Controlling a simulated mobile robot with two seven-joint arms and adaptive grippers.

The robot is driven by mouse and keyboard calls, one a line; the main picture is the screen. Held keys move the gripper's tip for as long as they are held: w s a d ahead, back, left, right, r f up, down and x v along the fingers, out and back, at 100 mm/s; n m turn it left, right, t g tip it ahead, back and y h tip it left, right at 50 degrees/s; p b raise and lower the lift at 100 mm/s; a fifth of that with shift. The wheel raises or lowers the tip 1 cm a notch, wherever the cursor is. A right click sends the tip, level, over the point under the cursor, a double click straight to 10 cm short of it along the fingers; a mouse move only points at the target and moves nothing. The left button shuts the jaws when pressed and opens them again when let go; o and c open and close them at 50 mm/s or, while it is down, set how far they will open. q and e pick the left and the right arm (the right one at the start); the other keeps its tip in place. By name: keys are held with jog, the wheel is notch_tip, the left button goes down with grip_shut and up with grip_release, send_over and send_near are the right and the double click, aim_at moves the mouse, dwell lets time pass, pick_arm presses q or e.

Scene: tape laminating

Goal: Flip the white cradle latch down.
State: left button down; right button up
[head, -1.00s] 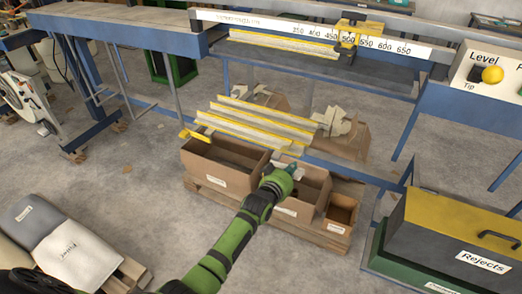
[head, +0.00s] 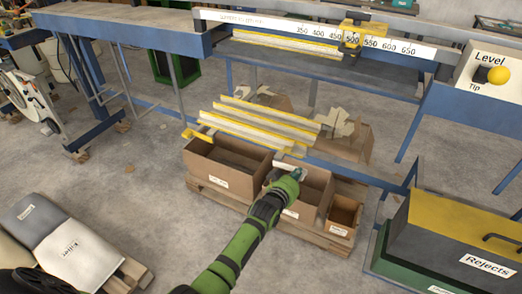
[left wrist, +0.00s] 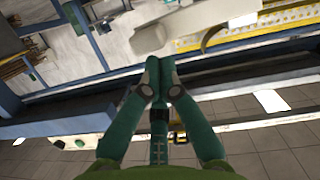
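My left gripper (head: 297,170) is at the end of the green arm, in front of the yellow-edged strips and over the cardboard boxes in the head view. In the left wrist view its two green fingers (left wrist: 159,75) converge, with their tips together and no object clearly between them. One of these may be the white cradle latch, but I cannot tell which; contact is unclear. In the head view I cannot make out the latch. My right gripper is not in view.
Yellow-edged strips (head: 260,125) lie behind the open cardboard boxes (head: 215,172), which stand on a pallet. A blue-framed bench with a number scale (head: 300,31) spans the back. A Rejects bin (head: 450,228) stands at right.

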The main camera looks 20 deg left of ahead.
pick_arm(q)
jog(key=shift+r, duration=0.15)
jog(key=s+a+r+p, duration=0.1)
jog(key=s+r+p, duration=0.1)
jog(key=s+r, duration=0.4)
jog(key=s, duration=0.3)
jog(key=shift+s+a, duration=0.2)
jog(key=shift+s, duration=0.15)
jog(key=shift+r, duration=0.1)
